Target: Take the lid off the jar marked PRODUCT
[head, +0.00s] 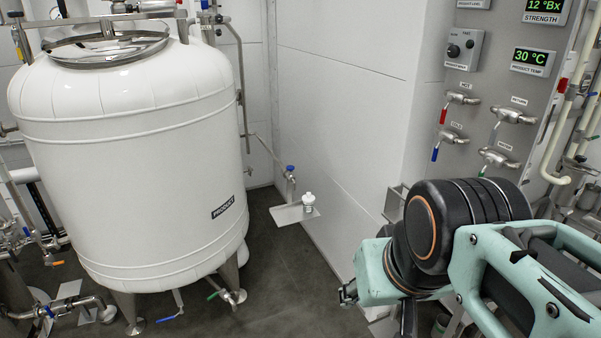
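A large white tank (130,170) with a black label reading PRODUCT stands on legs at the left. A round metal hatch (108,46) covers its top. No jar label is legible. A small white jar-like thing (308,201) stands on a small metal shelf (293,214) at the wall, right of the tank; any marking or separate lid on it is too small to tell. My arm reaches in from the right. What seems to be my gripper (347,293) shows small and partly hidden at its left end, apart from the shelf and lower in the picture. Its opening is unclear.
A valve with a blue top (290,172) stands beside the shelf. A grey control panel (505,90) with displays, a knob and several coloured valve handles rises behind my arm. Pipes and valves crowd the lower left. Dark floor (285,270) is clear between tank and arm.

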